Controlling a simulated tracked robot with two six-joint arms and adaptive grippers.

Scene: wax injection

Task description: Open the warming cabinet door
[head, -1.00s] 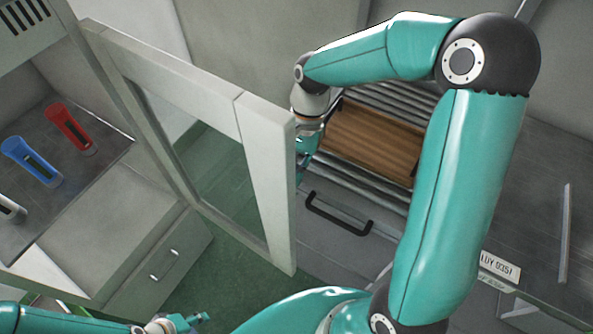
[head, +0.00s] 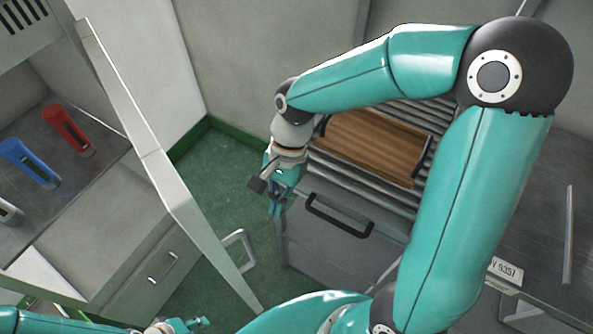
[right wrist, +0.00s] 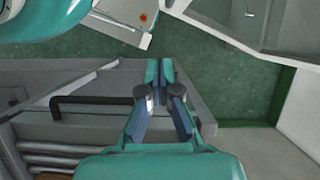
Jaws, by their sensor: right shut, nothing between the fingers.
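The warming cabinet door (head: 150,155) is a pale framed panel seen nearly edge-on in the head view. It stands open, swung out from the cabinet, whose shelf inside shows. Its handle (head: 238,250) is a pale loop on the door's right-hand face, near the lower end. My right gripper (head: 275,203) is right of the door, apart from both the door and the handle. Its fingers also show in the right wrist view (right wrist: 159,72), shut with nothing between them. My left gripper (head: 188,325) is small and low at the bottom edge; its jaw state is unclear.
A drawer (head: 150,268) is below. Right of my gripper is a roller bench with a wooden board (head: 370,146) and a black handle (head: 338,215). Green floor lies between.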

